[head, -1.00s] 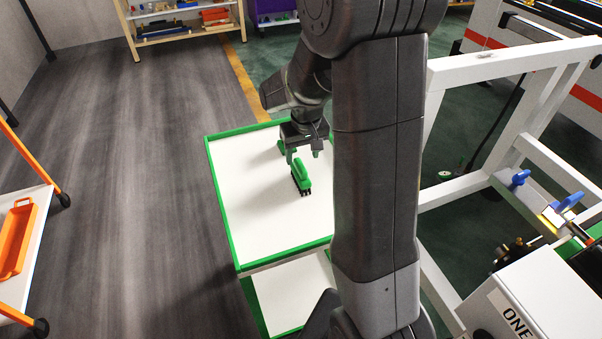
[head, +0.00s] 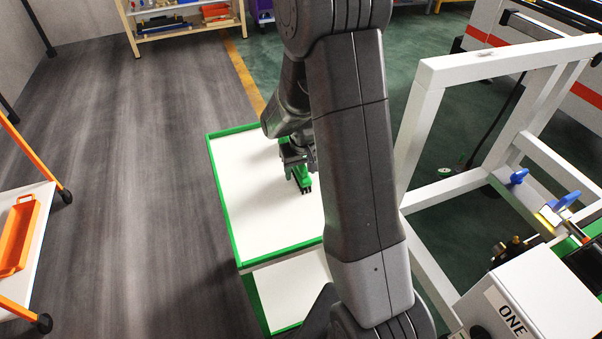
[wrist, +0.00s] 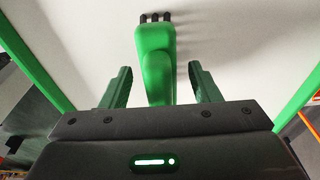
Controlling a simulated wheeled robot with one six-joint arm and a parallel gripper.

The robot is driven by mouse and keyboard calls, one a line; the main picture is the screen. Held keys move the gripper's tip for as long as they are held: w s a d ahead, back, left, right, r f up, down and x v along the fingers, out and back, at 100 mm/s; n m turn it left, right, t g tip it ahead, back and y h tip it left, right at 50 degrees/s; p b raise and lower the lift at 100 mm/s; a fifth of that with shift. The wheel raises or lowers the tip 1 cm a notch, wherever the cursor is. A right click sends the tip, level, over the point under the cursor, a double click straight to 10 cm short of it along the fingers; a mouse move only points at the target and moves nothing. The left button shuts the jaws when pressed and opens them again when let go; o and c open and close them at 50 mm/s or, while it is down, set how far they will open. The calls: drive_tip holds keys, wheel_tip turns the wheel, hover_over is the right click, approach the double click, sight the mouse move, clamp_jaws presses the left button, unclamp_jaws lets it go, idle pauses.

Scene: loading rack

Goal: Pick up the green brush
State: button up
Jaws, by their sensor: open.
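The green brush (head: 301,180) lies on the white, green-edged table (head: 250,206), with its dark bristles showing at the near end. My gripper (head: 297,166) is right over it, and my arm covers part of the brush. In the wrist view the brush's green body (wrist: 156,55) runs between the two open fingers of my gripper (wrist: 160,85). A gap shows between the brush and each finger. The dark bristle tips show at the top of that view.
A white frame (head: 440,70) stands to the right of my arm. An orange-framed cart with an orange tray (head: 20,236) is at the left. A shelf (head: 185,22) stands at the back. The left part of the tabletop is clear.

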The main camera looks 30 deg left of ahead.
drive_tip(key=c, duration=1.1)
wheel_tip(320, 180, up, 10)
drive_tip(key=shift+b, duration=0.55)
drive_tip(key=o, duration=0.3)
drive_tip(key=shift+c, duration=0.9)
